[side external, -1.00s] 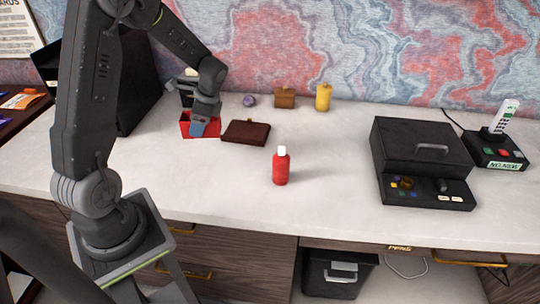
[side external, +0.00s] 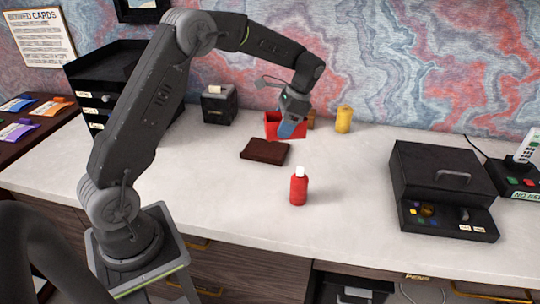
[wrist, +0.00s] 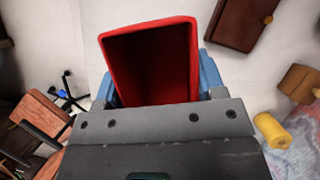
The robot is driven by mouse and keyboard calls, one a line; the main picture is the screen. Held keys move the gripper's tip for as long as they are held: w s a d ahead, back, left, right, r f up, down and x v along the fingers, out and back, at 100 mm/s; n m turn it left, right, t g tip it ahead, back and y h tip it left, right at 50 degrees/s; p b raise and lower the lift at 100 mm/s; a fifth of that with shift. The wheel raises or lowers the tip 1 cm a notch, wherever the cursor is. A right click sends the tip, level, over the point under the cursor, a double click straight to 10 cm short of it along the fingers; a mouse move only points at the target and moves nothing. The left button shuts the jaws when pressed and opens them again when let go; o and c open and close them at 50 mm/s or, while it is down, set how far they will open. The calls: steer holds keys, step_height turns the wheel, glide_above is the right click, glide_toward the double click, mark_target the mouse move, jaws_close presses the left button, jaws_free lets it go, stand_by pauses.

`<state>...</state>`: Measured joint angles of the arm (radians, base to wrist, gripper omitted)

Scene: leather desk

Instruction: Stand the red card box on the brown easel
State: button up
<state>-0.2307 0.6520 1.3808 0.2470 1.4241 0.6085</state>
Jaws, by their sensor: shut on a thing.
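The red card box (side external: 271,126) is held between the jaws of my gripper (side external: 291,130), over the back of the desk behind the flat brown block. In the wrist view the red box (wrist: 148,62) shows its dark open mouth, with a blue finger on each side. A flat dark-brown block (side external: 265,151) lies in front of the gripper; it also shows in the wrist view (wrist: 240,20). A smaller brown piece (side external: 311,121) stands at the back, partly hidden by the gripper, and shows in the wrist view (wrist: 298,83). I cannot tell which brown piece is the easel.
A yellow cylinder (side external: 344,119) stands right of the gripper at the back. A red bottle (side external: 299,188) stands front centre. A black cash box (side external: 440,180) is at the right. A black holder (side external: 218,104) stands back left. The desk's left front is clear.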

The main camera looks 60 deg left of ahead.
steer(key=s+a+f+m+t+y, duration=0.1)
steer(key=s+a+f+m, duration=0.15)
steer(key=a, duration=0.85)
steer(key=s+a+f+m, duration=0.2)
steer(key=s+a+f, duration=0.15)
steer(key=a, duration=0.75)
steer(key=shift+y, duration=0.3)
steer(key=w+d+f, duration=0.1)
steer(key=w+f, duration=0.1)
steer(key=w, duration=0.1)
steer(key=w+d+f, duration=0.2)
steer(key=w, duration=0.1)
steer(key=w+d+f, duration=0.2)
steer(key=w+f, duration=0.1)
steer(key=shift+w+d+f, duration=0.1)
steer(key=shift+w, duration=0.3)
steer(key=shift+f, duration=1.9)
steer(key=shift+f, duration=0.15)
